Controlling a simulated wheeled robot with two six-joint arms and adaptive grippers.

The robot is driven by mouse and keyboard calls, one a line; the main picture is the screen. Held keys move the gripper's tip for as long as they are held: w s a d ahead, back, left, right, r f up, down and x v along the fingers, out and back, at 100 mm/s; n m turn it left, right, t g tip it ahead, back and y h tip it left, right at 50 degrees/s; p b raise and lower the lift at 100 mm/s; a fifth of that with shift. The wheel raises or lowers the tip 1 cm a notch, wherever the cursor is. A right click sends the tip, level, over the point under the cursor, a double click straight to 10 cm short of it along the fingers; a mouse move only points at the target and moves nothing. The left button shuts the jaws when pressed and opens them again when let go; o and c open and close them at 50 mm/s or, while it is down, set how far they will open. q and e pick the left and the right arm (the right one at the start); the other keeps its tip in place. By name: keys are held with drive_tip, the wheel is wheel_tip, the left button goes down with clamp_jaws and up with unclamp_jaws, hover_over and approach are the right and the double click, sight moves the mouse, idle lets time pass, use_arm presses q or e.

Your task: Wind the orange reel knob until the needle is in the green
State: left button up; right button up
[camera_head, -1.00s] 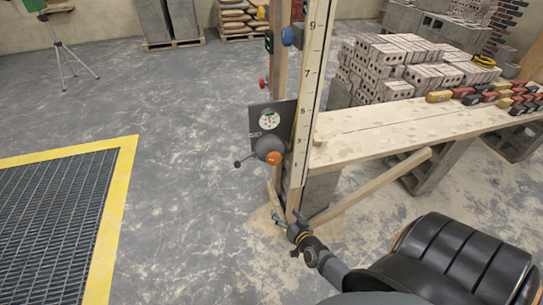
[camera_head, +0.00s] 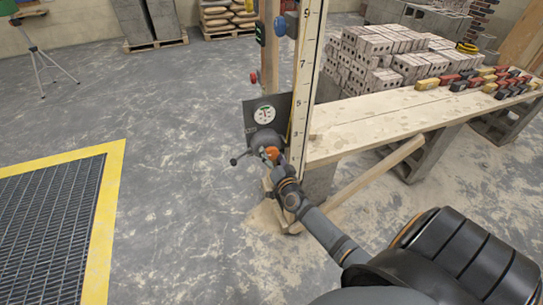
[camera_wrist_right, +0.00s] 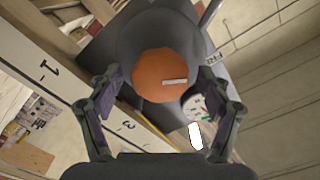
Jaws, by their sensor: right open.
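The orange reel knob (camera_head: 271,153) sits on the front of a grey round reel (camera_head: 262,141) on the upright post. In the right wrist view the knob (camera_wrist_right: 160,76) is a round orange face with a pale mark. The gauge (camera_head: 264,114) is a white dial on a dark plate just above the reel; it also shows in the right wrist view (camera_wrist_right: 196,107). Its needle is too small to read. My right gripper (camera_head: 277,160) is at the knob. In the right wrist view its open fingers (camera_wrist_right: 166,88) stand on either side of the knob, apart from it. My left gripper is out of view.
A crank-like lever (camera_head: 238,159) sticks out left of the reel. The numbered white staff (camera_head: 301,90) rises beside it. A plank bench (camera_head: 400,115) extends right, with a sloping brace below. A yellow-edged floor grate (camera_head: 45,220) lies left.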

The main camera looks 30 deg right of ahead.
drive_tip(key=shift+w+d, duration=0.1)
drive_tip(key=shift+w, duration=0.25)
drive_tip(key=c, duration=1.2)
drive_tip(key=m, duration=0.4)
drive_tip(key=shift+m, duration=0.4)
drive_tip(key=o, duration=1.2)
drive_tip(key=v, duration=1.2)
